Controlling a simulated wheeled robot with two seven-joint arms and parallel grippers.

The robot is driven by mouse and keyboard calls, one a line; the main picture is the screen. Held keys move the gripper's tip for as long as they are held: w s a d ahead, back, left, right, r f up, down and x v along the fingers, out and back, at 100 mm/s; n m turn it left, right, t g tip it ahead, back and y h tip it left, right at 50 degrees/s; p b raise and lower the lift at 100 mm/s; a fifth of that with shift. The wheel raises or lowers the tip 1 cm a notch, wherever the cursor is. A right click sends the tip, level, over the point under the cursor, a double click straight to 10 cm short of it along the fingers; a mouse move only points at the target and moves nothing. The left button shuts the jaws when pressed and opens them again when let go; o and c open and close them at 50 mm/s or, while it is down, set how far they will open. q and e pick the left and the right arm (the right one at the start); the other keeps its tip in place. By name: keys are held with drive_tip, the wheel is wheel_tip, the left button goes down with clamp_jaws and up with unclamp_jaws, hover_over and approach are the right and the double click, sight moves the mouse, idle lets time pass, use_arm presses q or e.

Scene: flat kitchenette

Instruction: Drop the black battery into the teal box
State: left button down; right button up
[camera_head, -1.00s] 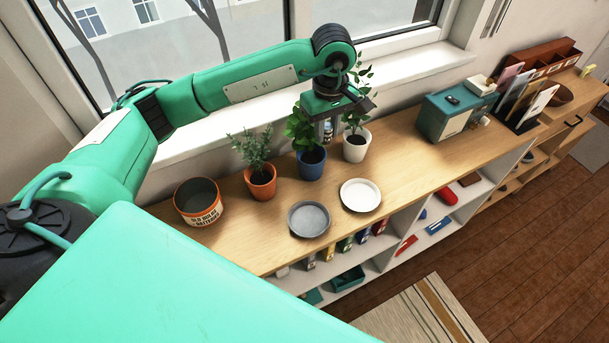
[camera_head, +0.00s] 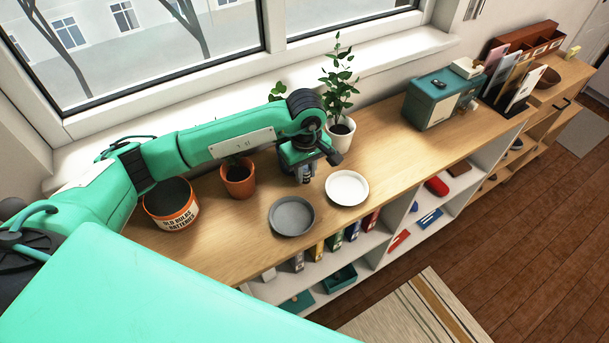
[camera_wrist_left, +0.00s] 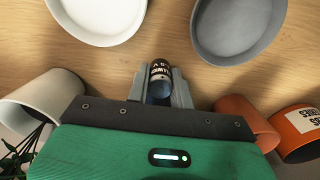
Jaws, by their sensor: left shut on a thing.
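My left gripper (camera_head: 306,178) is shut on a small dark cylinder with pale lettering, which I take for the black battery; it shows between the fingers in the left wrist view (camera_wrist_left: 159,72). In the head view the gripper hangs above the counter, behind the two plates and right of the orange pot. A lower teal tray (camera_head: 338,281) sits in the shelf below. My right gripper is out of view.
A grey plate (camera_head: 291,217) and a white plate (camera_head: 347,188) lie near the front edge. An orange tin labelled for old bulbs and batteries (camera_head: 172,206), an orange pot (camera_head: 238,180) and a white pot (camera_head: 340,136) stand behind. Counter between white plate and teal box is clear.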

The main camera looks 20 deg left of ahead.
use_arm(q)
drive_tip(key=shift+f, duration=0.95)
drive_tip(key=shift+w+f, duration=0.1)
drive_tip(key=shift+w, duration=0.1)
drive_tip(key=shift+s, duration=0.15)
drive_tip(key=shift+f+b, duration=0.15)
drive_tip(key=shift+b, duration=0.2)
drive_tip(key=c, duration=1.2)
unclamp_jaws()
drive_tip(key=shift+c, duration=0.2)
